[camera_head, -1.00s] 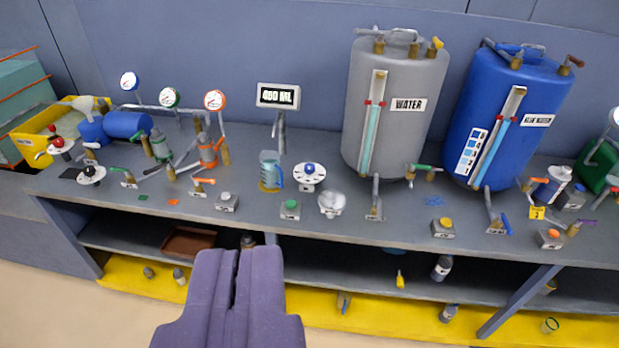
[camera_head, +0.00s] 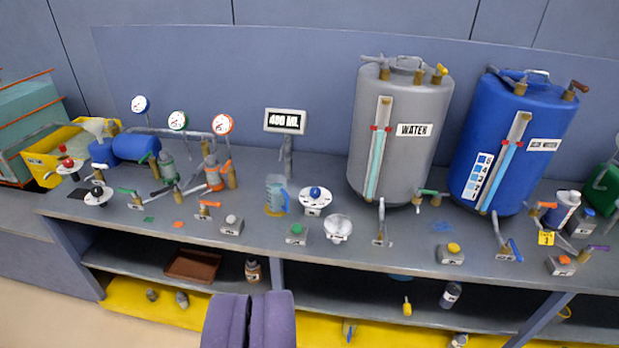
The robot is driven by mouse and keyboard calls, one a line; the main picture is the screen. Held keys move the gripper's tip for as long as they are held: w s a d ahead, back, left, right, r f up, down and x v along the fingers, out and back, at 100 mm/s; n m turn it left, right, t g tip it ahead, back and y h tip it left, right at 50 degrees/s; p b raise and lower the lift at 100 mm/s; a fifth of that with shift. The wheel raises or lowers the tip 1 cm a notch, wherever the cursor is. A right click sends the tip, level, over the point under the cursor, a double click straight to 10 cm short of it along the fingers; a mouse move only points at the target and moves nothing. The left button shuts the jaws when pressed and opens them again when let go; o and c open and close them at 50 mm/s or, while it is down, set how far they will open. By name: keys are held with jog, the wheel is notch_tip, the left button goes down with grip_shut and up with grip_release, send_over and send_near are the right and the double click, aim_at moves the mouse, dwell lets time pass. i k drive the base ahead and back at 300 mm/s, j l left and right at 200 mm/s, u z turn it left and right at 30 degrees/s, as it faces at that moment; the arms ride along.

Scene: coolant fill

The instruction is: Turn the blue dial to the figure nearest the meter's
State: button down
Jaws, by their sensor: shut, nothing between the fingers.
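The blue dial (camera_head: 315,196) is a blue knob on a white round plate with marks around its rim, on the bench right of the middle. The marks are too small to read. The meter (camera_head: 285,121) is a pale-framed display on a post behind it; it seems to read 480 ML, but the middle digit is unclear. My gripper (camera_head: 250,296) shows its two purple fingers at the bottom of the view, closed together with nothing between them. It is below and left of the dial in the picture, apart from it.
A clear jug (camera_head: 276,195) with a blue handle stands just left of the dial. A steel bowl (camera_head: 338,229) and a green button box (camera_head: 297,234) are in front of it. The grey water tank (camera_head: 415,160) and blue tank (camera_head: 490,140) stand to the right.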

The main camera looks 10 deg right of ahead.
aim_at(315, 192)
jog(key=i+z, duration=0.3)
jog(key=i, duration=0.35)
jog(key=i+j+z, duration=0.3)
jog(key=i, duration=0.3)
jog(key=i+j+z, duration=0.15)
jog(key=i, duration=0.3)
jog(key=i+z, duration=0.1)
jog(key=i, duration=0.3)
jog(key=i+j+z, duration=0.15)
jog(key=i, duration=0.3)
jog(key=j, duration=0.1)
